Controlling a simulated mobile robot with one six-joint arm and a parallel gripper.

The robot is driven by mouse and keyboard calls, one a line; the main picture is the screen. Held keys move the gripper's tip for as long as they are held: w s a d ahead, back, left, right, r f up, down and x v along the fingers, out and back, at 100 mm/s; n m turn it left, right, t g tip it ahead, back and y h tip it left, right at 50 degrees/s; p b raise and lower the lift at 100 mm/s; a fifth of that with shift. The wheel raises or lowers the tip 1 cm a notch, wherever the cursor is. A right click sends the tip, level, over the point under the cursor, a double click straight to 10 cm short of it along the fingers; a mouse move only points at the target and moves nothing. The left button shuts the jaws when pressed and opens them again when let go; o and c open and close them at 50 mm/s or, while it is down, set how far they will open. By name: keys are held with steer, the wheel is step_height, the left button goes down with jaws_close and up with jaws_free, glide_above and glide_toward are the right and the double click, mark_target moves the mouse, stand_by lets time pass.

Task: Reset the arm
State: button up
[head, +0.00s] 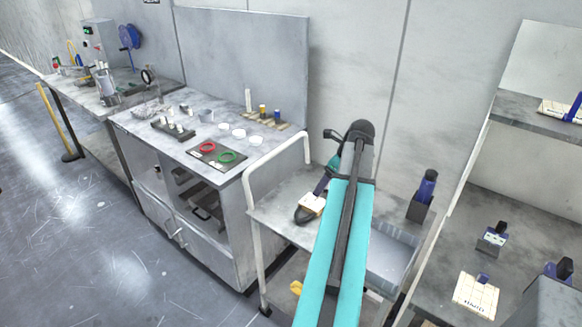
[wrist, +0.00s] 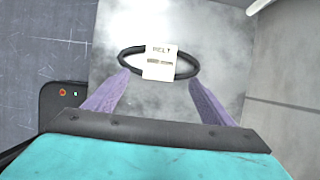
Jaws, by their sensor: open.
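My gripper (head: 321,186) is over the cart top (head: 267,216) in the head view, at the end of my teal arm. In the wrist view its two purple fingers (wrist: 159,82) are spread apart with nothing held between them. A black belt loop with a pale label reading "BELT" (wrist: 160,62) lies flat on the grey surface just beyond the fingertips. The belt also shows in the head view (head: 307,208), below the gripper. I cannot tell how high the fingertips are above it.
A blue-topped item in a dark holder (head: 424,195) stands at the cart's right, by a grey tray (head: 392,262). The cart's white rail (head: 250,190) rises at left. Shelves with labelled items (head: 476,294) stand right.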

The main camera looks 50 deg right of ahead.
steer(key=shift+a, duration=0.1)
